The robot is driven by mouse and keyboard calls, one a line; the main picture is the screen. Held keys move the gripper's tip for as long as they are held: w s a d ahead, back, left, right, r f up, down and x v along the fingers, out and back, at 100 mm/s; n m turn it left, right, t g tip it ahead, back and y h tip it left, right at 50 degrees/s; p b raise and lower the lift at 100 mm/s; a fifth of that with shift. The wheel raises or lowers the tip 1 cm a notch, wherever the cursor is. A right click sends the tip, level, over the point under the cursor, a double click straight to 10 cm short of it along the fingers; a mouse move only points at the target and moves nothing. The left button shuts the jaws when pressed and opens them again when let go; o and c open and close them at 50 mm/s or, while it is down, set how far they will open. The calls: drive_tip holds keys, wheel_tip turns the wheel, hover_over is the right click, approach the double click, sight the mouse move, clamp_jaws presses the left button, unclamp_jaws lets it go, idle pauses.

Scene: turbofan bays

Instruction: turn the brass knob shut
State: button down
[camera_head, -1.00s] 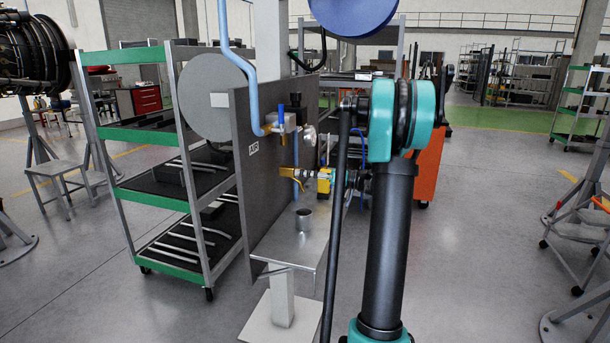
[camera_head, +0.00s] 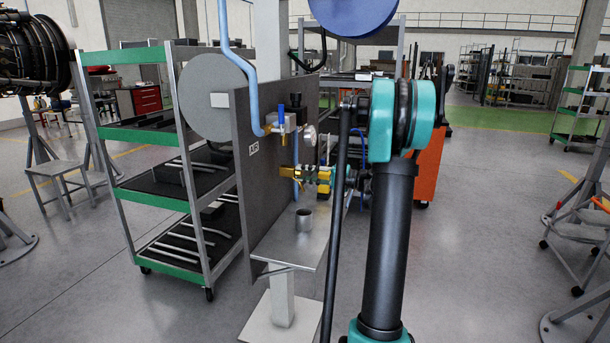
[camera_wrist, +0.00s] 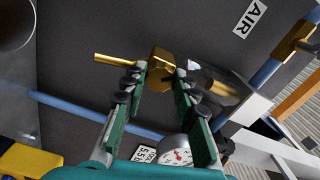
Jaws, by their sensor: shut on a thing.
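The brass knob (camera_wrist: 160,68) sits between the fingertips in the wrist view, with a brass stem pointing left from it. In the head view the brass knob (camera_head: 287,169) is small, in front of the grey panel (camera_head: 248,200). My gripper (camera_wrist: 158,82) has its two green-sided fingers on either side of the knob, shut on it. In the head view my gripper (camera_head: 309,174) reaches the knob from the right. The knob's inner side is partly hidden by the fingertips.
A blue pipe (camera_head: 256,90) runs down to a brass fitting above the knob. A pressure gauge (camera_wrist: 177,154) shows below the fingers in the wrist view. A metal cup (camera_head: 304,219) stands on the small shelf (camera_head: 285,247) below. A shelving rack (camera_head: 160,195) stands left.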

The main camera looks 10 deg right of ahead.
drive_tip(key=m, duration=0.3)
drive_tip(key=shift+m, duration=2.3)
drive_tip(key=c, duration=1.2)
unclamp_jaws()
drive_tip(key=shift+d, duration=0.1)
drive_tip(key=v, duration=1.2)
drive_tip(key=shift+f, duration=0.1)
